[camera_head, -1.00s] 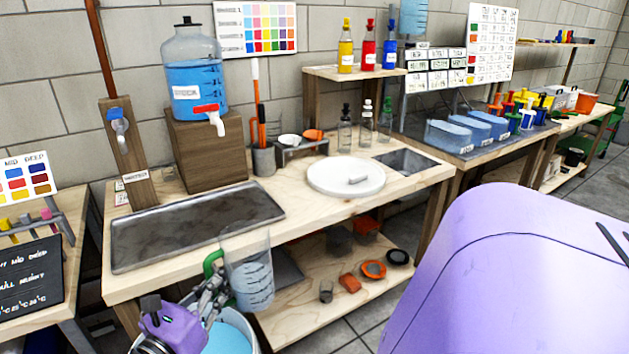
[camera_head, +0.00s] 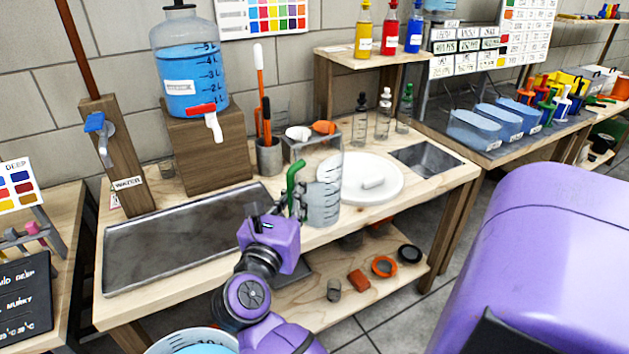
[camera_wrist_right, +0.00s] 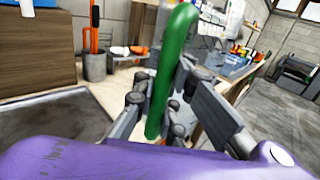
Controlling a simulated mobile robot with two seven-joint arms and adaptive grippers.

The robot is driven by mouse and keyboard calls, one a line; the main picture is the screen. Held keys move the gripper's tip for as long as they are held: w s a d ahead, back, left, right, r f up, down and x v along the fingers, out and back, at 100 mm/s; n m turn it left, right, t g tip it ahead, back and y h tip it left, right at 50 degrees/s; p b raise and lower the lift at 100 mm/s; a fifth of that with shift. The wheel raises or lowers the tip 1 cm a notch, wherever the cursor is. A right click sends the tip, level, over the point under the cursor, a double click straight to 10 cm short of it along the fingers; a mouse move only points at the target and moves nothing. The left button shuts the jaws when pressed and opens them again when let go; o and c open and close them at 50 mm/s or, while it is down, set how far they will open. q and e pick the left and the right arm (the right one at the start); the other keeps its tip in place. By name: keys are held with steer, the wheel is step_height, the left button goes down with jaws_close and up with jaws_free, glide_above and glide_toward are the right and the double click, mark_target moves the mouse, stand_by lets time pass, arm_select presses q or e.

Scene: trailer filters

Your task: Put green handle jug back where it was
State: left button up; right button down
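The clear jug (camera_head: 322,182) with dark graduation marks and a green handle (camera_head: 293,178) is upright over the front part of the wooden bench, right of the metal tray. My right gripper (camera_head: 282,208) is shut on the green handle, which stands between its fingers in the right wrist view (camera_wrist_right: 160,100). I cannot tell whether the jug's base touches the bench top (camera_head: 265,250) or hangs just above it. The jug partly covers the round white lid (camera_head: 385,190) behind it. My left gripper is not in view.
The metal tray (camera_head: 150,250) lies left of the jug. Behind stand a blue-water dispenser (camera_head: 188,75), a grey cup with tools (camera_head: 268,158) and small bottles (camera_head: 383,120). A bucket (camera_head: 165,345) of light-blue liquid is at the lower left. A lower shelf (camera_head: 310,315) holds small parts.

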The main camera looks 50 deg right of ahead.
steer(key=w+d+f, duration=0.8)
steer(key=w+f, duration=0.3)
steer(key=f, duration=0.1)
steer(key=shift+w+f, duration=0.2)
steer(key=shift+d, duration=0.1)
steer(key=c, duration=2.5)
jaws_free()
steer(key=shift+f, duration=0.3)
steer(key=o, duration=0.7)
steer(key=shift+r, duration=0.1)
